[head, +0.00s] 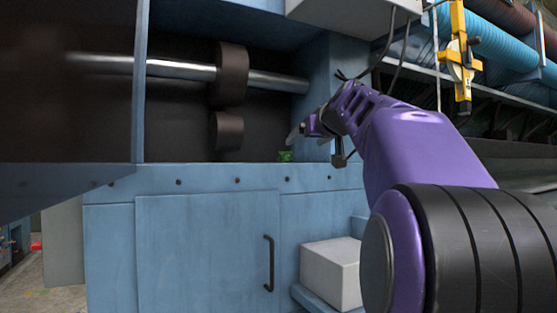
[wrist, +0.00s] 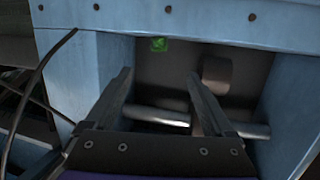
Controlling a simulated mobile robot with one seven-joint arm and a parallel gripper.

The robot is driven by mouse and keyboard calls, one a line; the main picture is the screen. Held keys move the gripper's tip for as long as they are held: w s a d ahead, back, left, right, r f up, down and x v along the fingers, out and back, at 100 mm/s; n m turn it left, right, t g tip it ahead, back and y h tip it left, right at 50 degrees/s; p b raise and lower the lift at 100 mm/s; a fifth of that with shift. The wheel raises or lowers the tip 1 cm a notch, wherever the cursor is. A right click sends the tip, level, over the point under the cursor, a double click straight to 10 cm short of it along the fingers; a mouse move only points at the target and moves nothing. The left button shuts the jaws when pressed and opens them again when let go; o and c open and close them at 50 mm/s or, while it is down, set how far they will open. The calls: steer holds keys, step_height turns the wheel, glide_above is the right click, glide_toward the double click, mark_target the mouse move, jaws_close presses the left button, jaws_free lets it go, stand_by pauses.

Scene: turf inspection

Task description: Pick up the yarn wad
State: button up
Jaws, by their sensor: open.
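The yarn wad is a small bright green clump (head: 285,156). In the head view it sits at the front ledge of the dark recess in the blue machine, near the recess's right side. In the wrist view the yarn wad (wrist: 159,44) lies near the top, close to the blue bolted edge, beyond the fingertips. My gripper (head: 296,133) is above the wad in the head view, at the right part of the recess. In the wrist view my gripper (wrist: 159,76) is open, its two fingers apart with nothing held. The gripper and wad are apart.
A metal shaft (head: 180,70) with dark rollers (head: 231,75) crosses the recess, left of my gripper; the shaft also shows between the fingers in the wrist view. A blue wall (head: 335,75) stands right of the recess. Dark cables (head: 383,45) hang near my arm.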

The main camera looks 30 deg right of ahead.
steer(key=p, duration=0.5)
glide_toward(287, 156)
steer(key=w, duration=0.4)
steer(key=shift+s+d+f+p+x, duration=0.15)
steer(key=shift+p+x, duration=0.35)
steer(key=shift+x, duration=0.55)
steer(key=shift+d+f+p+x, duration=0.15)
steer(key=shift+p+x, duration=0.3)
steer(key=shift+x, duration=0.6)
steer(key=shift+s+d+f+p+x, duration=0.1)
steer(key=shift+f+p+x, duration=0.3)
steer(key=shift+x, duration=0.6)
steer(key=shift+r, duration=0.15)
jaws_close()
steer(key=shift+r, duration=0.1)
